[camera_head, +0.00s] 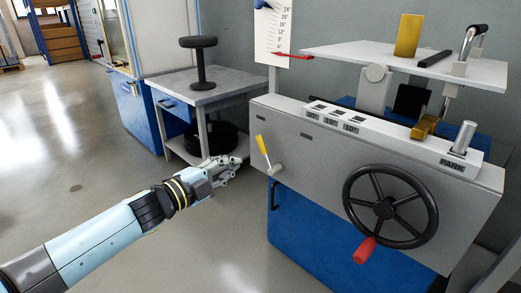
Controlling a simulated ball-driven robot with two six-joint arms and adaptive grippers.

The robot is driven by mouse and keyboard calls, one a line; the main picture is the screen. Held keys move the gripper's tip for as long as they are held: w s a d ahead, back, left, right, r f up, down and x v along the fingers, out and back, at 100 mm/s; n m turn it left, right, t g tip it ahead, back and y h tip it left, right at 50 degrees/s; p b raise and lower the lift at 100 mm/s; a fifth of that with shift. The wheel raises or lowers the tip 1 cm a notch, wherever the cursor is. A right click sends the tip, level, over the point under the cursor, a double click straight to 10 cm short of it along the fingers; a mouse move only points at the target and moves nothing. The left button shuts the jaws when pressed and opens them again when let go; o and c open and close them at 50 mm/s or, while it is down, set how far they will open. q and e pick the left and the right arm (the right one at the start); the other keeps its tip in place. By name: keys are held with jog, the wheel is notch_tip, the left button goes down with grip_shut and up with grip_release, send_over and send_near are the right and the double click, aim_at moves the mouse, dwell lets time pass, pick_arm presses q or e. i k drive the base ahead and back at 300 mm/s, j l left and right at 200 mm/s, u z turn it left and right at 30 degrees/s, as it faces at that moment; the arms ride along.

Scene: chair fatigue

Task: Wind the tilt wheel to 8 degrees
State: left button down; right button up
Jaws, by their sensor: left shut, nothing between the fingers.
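The tilt wheel (387,205) is a black spoked handwheel on the front of the grey machine (318,150). Its red knob (365,250) sits at the lower left of the rim. A white scale (273,32) with degree marks stands behind the machine, with a red pointer (291,56) near its low end; the exact reading is too small to tell. The white plate (400,62) above the machine looks slightly tilted. My left gripper (236,165) is shut and empty, left of the machine and well apart from the wheel. My right gripper is not in view.
A yellow-handled lever (263,152) sticks out of the machine front near my left gripper. A yellow block (408,36) stands on the plate. Slots marked with numbers and PARK line the machine top. A grey side table (222,92) holds a black dumbbell-shaped object (201,65). Open floor lies left.

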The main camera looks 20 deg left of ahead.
aim_at(385, 208)
jog(key=k+j, duration=0.2)
jog(key=k, duration=0.3)
jog(key=k+j, duration=0.25)
jog(key=k, duration=0.2)
